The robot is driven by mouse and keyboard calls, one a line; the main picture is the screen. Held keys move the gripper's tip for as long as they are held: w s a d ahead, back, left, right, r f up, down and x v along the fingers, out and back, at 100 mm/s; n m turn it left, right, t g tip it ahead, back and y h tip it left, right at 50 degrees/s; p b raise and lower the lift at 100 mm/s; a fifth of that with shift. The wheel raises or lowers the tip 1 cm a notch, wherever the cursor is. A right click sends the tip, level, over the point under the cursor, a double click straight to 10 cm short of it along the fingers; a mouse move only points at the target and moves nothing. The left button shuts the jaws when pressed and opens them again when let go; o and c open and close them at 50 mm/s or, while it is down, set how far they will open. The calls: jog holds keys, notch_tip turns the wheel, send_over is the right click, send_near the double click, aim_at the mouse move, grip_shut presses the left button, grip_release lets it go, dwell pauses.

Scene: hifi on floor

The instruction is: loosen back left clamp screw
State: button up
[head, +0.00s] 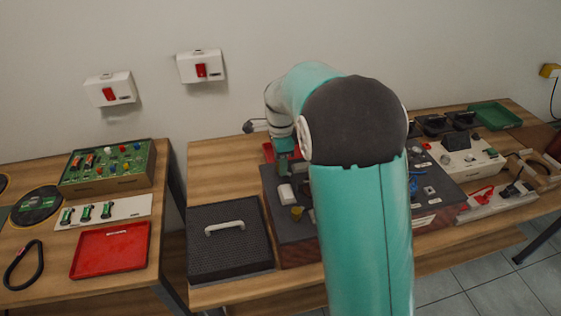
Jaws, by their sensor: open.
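A dark grey unit (285,232) stands on the middle wooden bench, with small parts on its top. Among these are a white block (286,193) and a yellow knob (297,213) near its left side. My gripper (285,172) is small and partly hidden at the end of my teal arm. It points down over the back left part of the unit and is open. I cannot tell whether it touches anything. I cannot make out the back left clamp screw; my arm also covers the middle of the unit.
A black mesh-topped box (229,260) with a pale handle sits left of the unit. A red tray (111,250) and a green circuit board (107,165) lie on the left bench. A white panel unit (466,160) and a green tray (495,116) are to the right.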

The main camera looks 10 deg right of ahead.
jog(key=shift+f, duration=0.35)
grip_shut()
jog(key=c, duration=1)
grip_release()
